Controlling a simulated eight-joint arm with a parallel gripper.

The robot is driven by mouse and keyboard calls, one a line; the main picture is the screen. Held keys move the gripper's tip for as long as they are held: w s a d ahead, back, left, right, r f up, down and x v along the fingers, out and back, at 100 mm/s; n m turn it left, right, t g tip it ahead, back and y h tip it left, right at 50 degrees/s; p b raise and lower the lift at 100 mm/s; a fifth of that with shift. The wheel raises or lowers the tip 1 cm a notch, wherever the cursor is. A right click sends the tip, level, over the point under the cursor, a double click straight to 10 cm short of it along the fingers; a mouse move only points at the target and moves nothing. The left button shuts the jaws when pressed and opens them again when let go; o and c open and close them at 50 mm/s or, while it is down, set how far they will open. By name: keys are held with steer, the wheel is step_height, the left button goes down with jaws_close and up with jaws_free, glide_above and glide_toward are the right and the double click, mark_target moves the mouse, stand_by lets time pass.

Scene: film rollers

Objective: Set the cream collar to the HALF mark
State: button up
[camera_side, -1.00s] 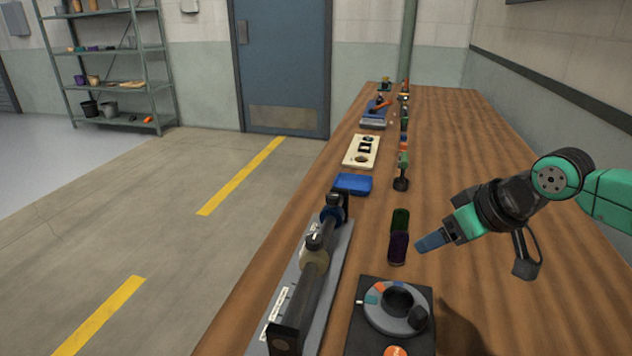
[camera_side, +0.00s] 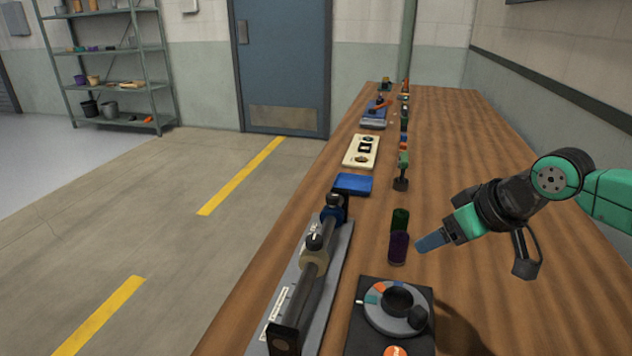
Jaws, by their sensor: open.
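The cream collar (camera_side: 314,256) sits around a dark bar along the left edge of the wooden table, with a black knob on top of it. A blue collar (camera_side: 332,213) is farther back on the same bar. A white label strip (camera_side: 275,312) lies along the bar's grey base (camera_side: 335,270); its marks are too small to read, so I cannot tell which is HALF. My gripper (camera_side: 432,241) is open and empty above the table, to the right of the bar and apart from both collars.
A purple cylinder (camera_side: 398,249) and a green one (camera_side: 401,219) stand between the bar and my gripper. A black plate with a grey dial (camera_side: 375,318) is in front. A blue box (camera_side: 353,184) and cream panel (camera_side: 361,151) lie behind. The table's right side is largely clear.

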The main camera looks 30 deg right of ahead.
stand_by(0.4)
steer(key=o, duration=0.4)
step_height(320, 180, up, 4)
steer(key=m+g+h, duration=0.2)
steer(key=m+g, duration=0.1)
steer(key=m, duration=0.6)
glide_above(316, 254)
steer(key=s+a, duration=0.1)
steer(key=s, duration=0.1)
step_height(316, 254, down, 7)
steer(key=shift+w+d+r, duration=0.15)
steer(key=shift+r, duration=0.05)
steer(key=shift+x, duration=2.95)
